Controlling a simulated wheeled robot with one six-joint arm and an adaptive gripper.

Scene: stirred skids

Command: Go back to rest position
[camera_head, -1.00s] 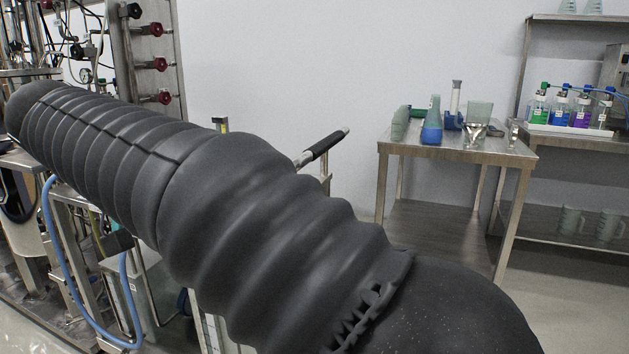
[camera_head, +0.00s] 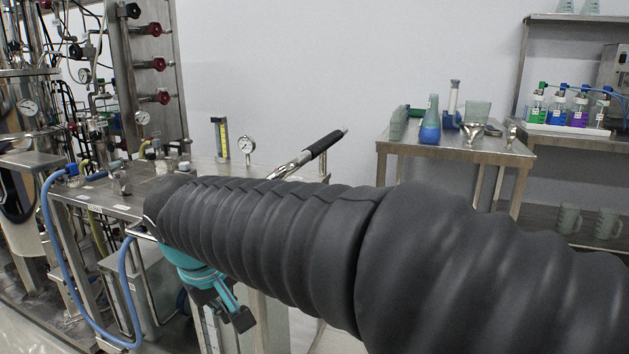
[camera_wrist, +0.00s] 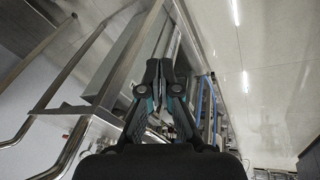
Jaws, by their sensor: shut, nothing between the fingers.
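My arm, in a dark ribbed sleeve, crosses the head view from the lower right to the middle left. My gripper (camera_head: 222,308), with teal parts and black fingertips, hangs below the arm's far end, in front of the steel skid. In the wrist view my gripper (camera_wrist: 160,70) shows its black fingertips together with nothing between them. The arm hides part of the skid's front and the floor behind it.
A steel skid table (camera_head: 105,197) with gauges, a black-handled lever (camera_head: 322,144) and blue hoses (camera_head: 58,262) stands at left. A steel side table (camera_head: 465,152) with glassware and a shelf with colored bottles (camera_head: 570,108) stand at right.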

